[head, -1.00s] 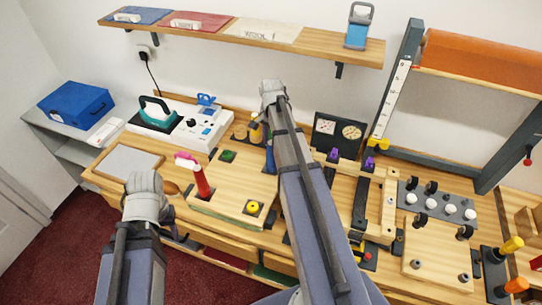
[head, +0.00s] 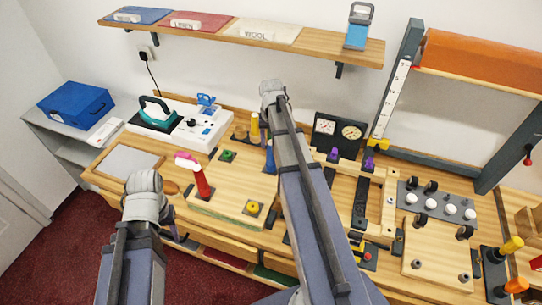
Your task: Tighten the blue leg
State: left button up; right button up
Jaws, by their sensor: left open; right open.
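A wooden board (head: 226,207) lies on the bench with several coloured legs or pads at its corners. The blue leg (head: 270,160) stands upright at its far right corner, partly hidden by my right arm. My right gripper (head: 271,88) is open, high above and beyond the blue leg. My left gripper (head: 144,182) is open, left of the board, apart from the red leg.
A yellow post (head: 254,124) stands behind the board. A white station (head: 190,122) with a green iron (head: 157,112) is at the back left. Two dials (head: 338,131) and a grey plate with white knobs (head: 438,202) are at the right. A shelf (head: 310,42) runs above.

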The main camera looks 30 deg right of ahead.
jog(key=n, duration=0.7)
jog(key=shift+n, duration=0.4)
jog(key=shift+c, duration=0.3)
grip_shut()
jog(key=m, duration=1.5)
